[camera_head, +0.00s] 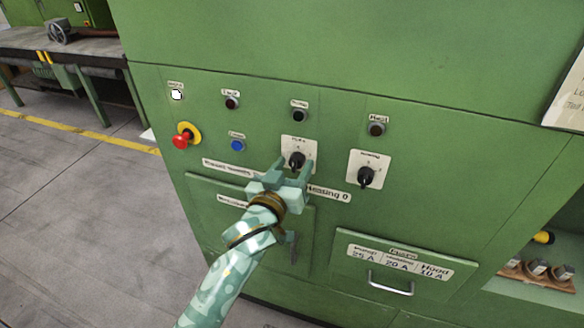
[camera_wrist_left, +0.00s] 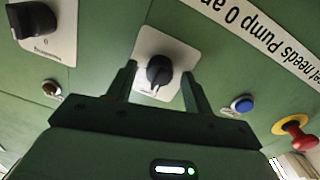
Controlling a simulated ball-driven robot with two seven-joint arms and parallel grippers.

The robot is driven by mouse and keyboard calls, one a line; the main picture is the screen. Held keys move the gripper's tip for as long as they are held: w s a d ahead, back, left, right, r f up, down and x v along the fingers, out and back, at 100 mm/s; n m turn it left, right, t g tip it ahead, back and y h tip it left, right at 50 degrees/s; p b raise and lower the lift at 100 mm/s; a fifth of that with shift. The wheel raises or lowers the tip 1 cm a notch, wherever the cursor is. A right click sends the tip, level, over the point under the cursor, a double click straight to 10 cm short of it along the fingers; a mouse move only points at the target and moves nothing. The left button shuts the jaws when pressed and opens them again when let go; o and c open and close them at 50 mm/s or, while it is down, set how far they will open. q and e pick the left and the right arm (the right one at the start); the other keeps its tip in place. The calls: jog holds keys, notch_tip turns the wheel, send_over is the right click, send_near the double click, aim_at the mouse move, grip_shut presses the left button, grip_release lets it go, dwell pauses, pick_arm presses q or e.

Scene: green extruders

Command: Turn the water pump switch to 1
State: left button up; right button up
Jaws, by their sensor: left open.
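A black rotary switch (camera_head: 297,159) sits on a white plate on the green panel; its small label is hard to read. It also shows in the left wrist view (camera_wrist_left: 159,70), upside down. A second black rotary switch (camera_head: 366,176) is on a plate to its right. My left gripper (camera_head: 294,170) is open in front of the first switch. In the left wrist view, the fingers (camera_wrist_left: 160,82) stand on either side of that knob, with gaps beside it. Whether they reach around it in depth is unclear. My right gripper is not visible.
A red emergency button (camera_head: 181,139) on a yellow base and a blue button (camera_head: 237,145) are left of the switch. Several small buttons or lamps line the row above. A drawer with a metal handle (camera_head: 391,287) is below right. Grey floor lies open at left.

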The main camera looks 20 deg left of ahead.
pick_arm(q)
jog(key=c, duration=1)
jog(key=shift+o, duration=0.2)
jog(key=m+p, duration=0.2)
jog(key=shift+r+p, duration=0.2)
jog(key=shift+p, duration=0.1)
jog(key=m+p, duration=0.2)
jog(key=shift+m, duration=0.4)
jog(key=m+p, duration=0.2)
jog(key=m, duration=0.1)
jog(key=shift+f+m+y+p, duration=0.1)
jog(key=shift+m+y+p, duration=0.3)
jog(key=shift+m, duration=1.4)
